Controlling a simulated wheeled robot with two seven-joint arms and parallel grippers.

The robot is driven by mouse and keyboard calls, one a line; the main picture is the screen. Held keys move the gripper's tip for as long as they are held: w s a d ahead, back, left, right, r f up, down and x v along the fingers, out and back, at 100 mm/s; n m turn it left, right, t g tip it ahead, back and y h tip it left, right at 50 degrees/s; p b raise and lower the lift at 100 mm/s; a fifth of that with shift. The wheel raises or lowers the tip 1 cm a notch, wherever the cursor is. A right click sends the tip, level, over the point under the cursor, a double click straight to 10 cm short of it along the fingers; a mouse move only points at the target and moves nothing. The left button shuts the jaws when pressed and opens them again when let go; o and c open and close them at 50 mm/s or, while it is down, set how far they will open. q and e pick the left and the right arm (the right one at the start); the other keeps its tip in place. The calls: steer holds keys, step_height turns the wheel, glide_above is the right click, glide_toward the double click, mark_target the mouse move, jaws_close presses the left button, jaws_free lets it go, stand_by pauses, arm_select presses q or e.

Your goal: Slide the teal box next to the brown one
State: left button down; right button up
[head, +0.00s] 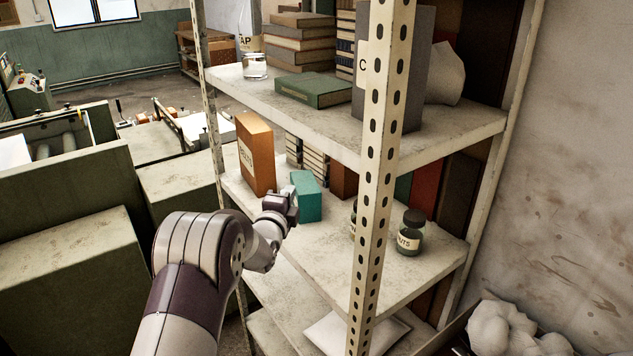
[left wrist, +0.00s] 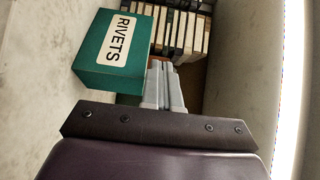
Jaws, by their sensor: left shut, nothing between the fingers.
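The teal box (head: 306,197) stands on the middle shelf (head: 340,243) in the head view. In the left wrist view the teal box (left wrist: 97,75) shows a white label reading RIVETS. The taller orange-brown box (head: 256,152) with a pale label stands to its left, with a gap between them. My left gripper (head: 290,192) is shut and empty, close by the teal box's left side in the head view. Its fingers (left wrist: 163,85) are together beside the box in the wrist view; I cannot tell whether they touch it. My right gripper is not in view.
A perforated upright post (head: 376,180) stands at the shelf's front, right of the teal box. A dark-capped jar (head: 411,232) stands right of the post. Books (head: 307,158) stand behind the boxes. The upper shelf (head: 350,128) overhangs them.

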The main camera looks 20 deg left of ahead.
arm_select(q)
steer(key=s+d+r+p, duration=0.2)
steer(key=d+r, duration=0.7)
steer(key=d, duration=0.3)
